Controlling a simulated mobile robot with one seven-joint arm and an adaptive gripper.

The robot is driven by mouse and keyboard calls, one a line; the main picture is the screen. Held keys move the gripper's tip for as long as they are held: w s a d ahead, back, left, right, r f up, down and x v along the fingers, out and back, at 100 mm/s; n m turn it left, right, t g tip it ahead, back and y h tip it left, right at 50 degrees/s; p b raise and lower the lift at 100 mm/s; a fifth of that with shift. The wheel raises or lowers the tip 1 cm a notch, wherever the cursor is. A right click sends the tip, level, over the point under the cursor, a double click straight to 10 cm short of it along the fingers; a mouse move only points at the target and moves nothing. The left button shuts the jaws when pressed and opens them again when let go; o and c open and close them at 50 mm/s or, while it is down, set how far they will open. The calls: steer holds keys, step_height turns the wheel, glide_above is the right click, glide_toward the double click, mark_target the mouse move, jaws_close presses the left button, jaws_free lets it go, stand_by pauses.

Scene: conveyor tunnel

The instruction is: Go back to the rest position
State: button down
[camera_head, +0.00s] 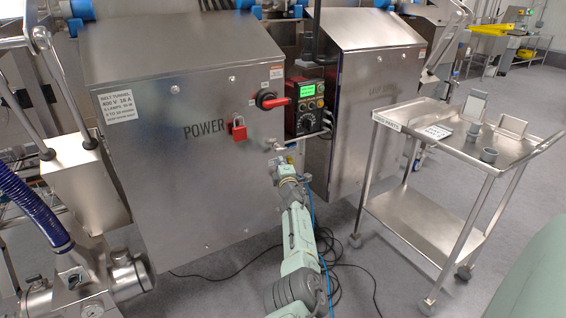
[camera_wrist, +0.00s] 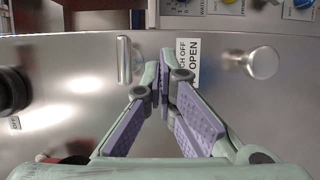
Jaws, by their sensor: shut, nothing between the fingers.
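My gripper (camera_head: 279,158) is in front of the right edge of the steel POWER cabinet (camera_head: 160,185), below the control box. In the wrist view my gripper (camera_wrist: 162,75) has its fingertips together with nothing between them. Behind the tips are the steel door face (camera_wrist: 70,75), a label ending in OPEN (camera_wrist: 194,62), a slim upright metal piece (camera_wrist: 124,60) and a round metal knob (camera_wrist: 262,62). I cannot tell whether the fingertips touch the door. My arm stretches up from the bottom of the head view.
The cabinet carries a red rotary handle (camera_head: 272,100) and a red padlock (camera_head: 239,129). A control box (camera_head: 304,108) with a green screen and a second cabinet (camera_head: 380,75) stand to the right. A steel cart (camera_head: 415,115) holds small grey parts. Cables (camera_head: 345,268) lie on the floor.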

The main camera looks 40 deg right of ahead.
steer(key=s+d, duration=0.6)
steer(key=s, duration=0.2)
steer(key=shift+s+f, duration=0.2)
steer(key=shift+s, duration=0.1)
steer(key=shift+a+f, duration=0.1)
